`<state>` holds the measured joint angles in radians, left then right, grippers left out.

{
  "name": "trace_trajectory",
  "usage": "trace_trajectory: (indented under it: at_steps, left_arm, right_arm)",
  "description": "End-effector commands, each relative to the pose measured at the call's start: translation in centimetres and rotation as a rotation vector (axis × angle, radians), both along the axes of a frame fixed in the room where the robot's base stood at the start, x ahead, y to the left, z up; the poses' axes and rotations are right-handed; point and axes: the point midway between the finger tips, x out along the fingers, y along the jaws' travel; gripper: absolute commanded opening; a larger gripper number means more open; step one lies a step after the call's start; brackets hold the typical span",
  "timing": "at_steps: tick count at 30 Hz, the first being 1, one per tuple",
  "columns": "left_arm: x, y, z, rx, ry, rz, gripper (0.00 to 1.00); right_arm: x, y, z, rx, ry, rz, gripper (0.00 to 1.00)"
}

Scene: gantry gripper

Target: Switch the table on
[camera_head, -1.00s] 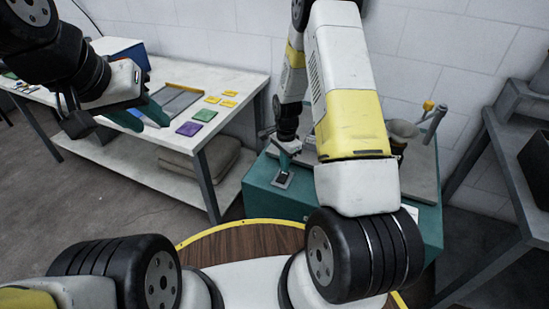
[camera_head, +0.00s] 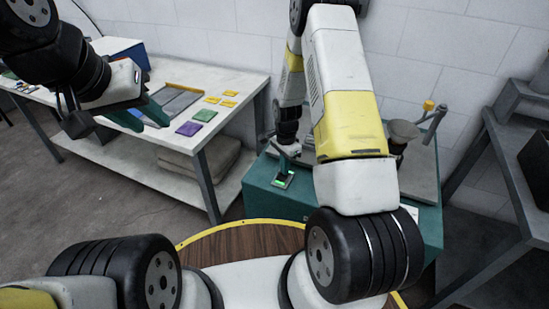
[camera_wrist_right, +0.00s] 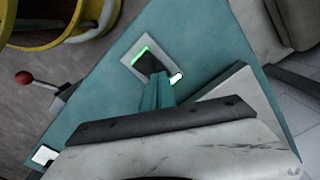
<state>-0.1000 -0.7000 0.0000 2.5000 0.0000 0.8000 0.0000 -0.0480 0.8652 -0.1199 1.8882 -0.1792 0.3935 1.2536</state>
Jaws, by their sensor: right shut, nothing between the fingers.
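The teal table (camera_head: 262,200) stands against the wall, right of centre in the head view. A switch with a pale plate (camera_head: 283,181) sits on its near left part and glows green. My right gripper (camera_head: 287,165) is shut and empty, pointing down at the switch. In the wrist view its teal fingertips (camera_wrist_right: 157,90) overlap the rocker's near end; contact is not certain. My left gripper (camera_head: 141,115) is open and empty near the white workbench at left.
The white workbench (camera_head: 225,84) holds yellow, purple and green squares and a grey tray (camera_head: 182,101). A grey funnel-like part (camera_head: 404,131) stands on the teal table. A dark metal bench (camera_head: 520,190) is at right. A red-knobbed lever (camera_wrist_right: 25,78) shows in the wrist view.

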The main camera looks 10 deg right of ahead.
Motion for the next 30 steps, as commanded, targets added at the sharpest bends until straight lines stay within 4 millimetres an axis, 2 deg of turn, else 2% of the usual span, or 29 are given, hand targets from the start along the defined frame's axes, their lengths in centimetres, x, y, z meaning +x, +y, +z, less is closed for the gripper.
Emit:
trace_trajectory:
  at_steps: [24,30]
  left_arm:
    - [0.0,0.0,0.0,0.0,0.0,0.0,0.36]
    - [0.0,0.0,0.0,0.0,0.0,0.0,0.36]
  right_arm:
    - [0.1,0.0,6.3,-0.001,-0.003,0.0,0.0]
    - [0.0,0.0,7.0,0.0,0.0,0.0,0.0]
